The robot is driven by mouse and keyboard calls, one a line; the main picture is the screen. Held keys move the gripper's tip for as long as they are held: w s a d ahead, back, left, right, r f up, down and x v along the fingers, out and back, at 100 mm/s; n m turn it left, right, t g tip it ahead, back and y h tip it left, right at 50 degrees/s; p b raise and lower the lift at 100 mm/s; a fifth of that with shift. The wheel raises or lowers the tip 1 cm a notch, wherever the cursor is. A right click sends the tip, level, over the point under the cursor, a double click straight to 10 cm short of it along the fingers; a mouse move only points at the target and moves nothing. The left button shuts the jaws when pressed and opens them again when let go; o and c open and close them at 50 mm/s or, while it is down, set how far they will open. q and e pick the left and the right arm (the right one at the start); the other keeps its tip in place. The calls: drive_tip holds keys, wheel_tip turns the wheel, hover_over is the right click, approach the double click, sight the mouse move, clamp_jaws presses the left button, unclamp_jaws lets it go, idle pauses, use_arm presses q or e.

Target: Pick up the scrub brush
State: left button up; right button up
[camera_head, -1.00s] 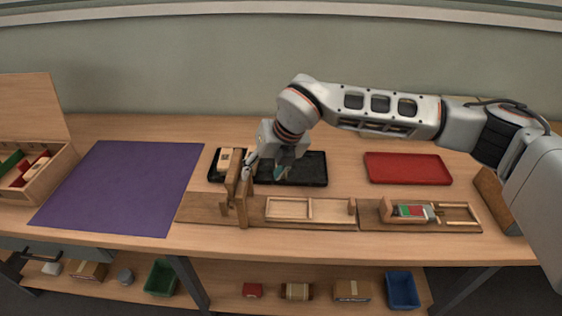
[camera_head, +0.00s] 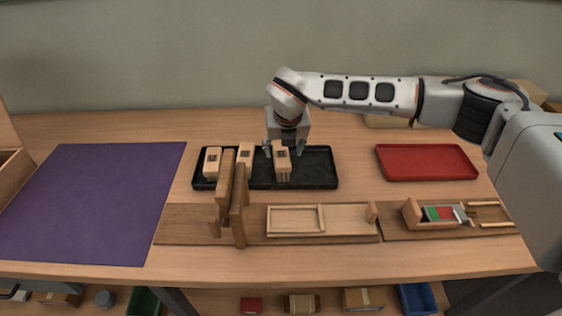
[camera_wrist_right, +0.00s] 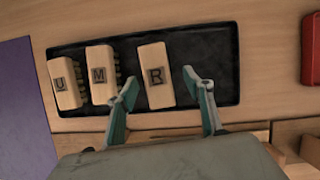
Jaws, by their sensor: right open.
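Three pale wooden brush blocks stand in a black tray (camera_head: 325,168). In the right wrist view they are marked U (camera_wrist_right: 65,83), M (camera_wrist_right: 103,75) and R (camera_wrist_right: 156,76). Greenish bristles show beside U and M; none show clearly on R. Which letter is the scrub brush I cannot tell. My right gripper (camera_head: 283,148) is open above the tray's middle, at the right-hand block (camera_head: 283,165). In the right wrist view its teal fingers (camera_wrist_right: 160,80) lie on either side of the R block, with gaps. My left gripper is out of view.
Upright wooden posts (camera_head: 237,205) stand in front of the tray, on a wooden fixture board (camera_head: 345,224). A clear red tray (camera_head: 425,162) lies to the right and a purple mat (camera_head: 90,203) to the left. A fixture with green and red pieces (camera_head: 442,213) sits front right.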

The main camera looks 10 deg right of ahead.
sight(282, 155)
drive_tip(key=shift+a+x, duration=0.15)
drive_tip(key=shift+x, duration=0.85)
drive_tip(key=shift+a+x, duration=0.1)
drive_tip(key=shift+x, duration=0.9)
drive_tip(key=shift+f, duration=0.35)
drive_tip(key=c, duration=1.3)
